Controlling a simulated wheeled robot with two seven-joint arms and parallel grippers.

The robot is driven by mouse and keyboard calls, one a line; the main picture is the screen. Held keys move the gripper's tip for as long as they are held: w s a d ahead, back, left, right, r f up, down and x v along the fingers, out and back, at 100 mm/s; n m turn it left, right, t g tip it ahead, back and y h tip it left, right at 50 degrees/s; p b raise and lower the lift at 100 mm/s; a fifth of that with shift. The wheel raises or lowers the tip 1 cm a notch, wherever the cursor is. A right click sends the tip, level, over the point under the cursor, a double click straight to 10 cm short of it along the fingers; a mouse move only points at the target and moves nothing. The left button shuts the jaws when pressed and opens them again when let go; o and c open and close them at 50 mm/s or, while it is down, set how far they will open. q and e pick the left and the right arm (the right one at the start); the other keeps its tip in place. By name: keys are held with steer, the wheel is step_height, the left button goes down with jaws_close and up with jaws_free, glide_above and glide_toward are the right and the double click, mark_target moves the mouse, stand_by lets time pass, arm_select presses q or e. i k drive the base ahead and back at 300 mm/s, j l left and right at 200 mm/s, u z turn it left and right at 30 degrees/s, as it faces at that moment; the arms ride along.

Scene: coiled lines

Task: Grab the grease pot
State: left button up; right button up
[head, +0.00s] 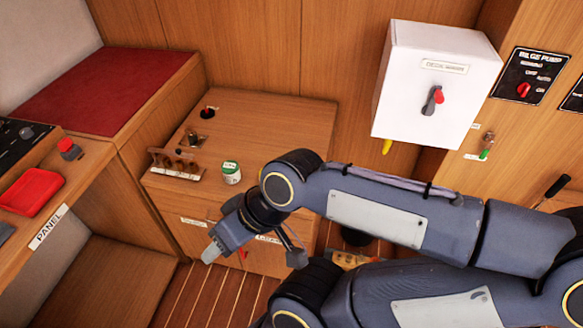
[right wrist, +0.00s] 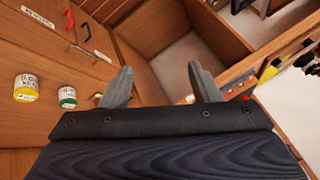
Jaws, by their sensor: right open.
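A small white pot with a green top and band (head: 231,172) stands upright on the wooden cabinet top in the head view. In the right wrist view, a green-banded pot (right wrist: 67,97) shows at the left, beside a white pot with a yellow band (right wrist: 26,88). The labels are too small to read, so I cannot tell which is the grease pot. My right gripper (head: 210,252) hangs in front of the cabinet, below its top and apart from the pots. Its fingers are apart and empty in the right wrist view (right wrist: 158,78). My left gripper is not in view.
The cabinet top (head: 270,120) also holds a wooden rack (head: 176,163) at its left edge and a small metal fitting (head: 194,138). A white box (head: 435,85) with a red-handled switch is at the right. The panel desk (head: 85,170) stands at the left.

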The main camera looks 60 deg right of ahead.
mark_target(231, 169)
steer(key=z, duration=1.45)
steer(key=i+j+z, duration=0.2)
steer(key=i+j, duration=0.35)
steer(key=i+j+z, duration=0.15)
steer(key=i+j, duration=0.35)
steer(key=j, duration=0.1)
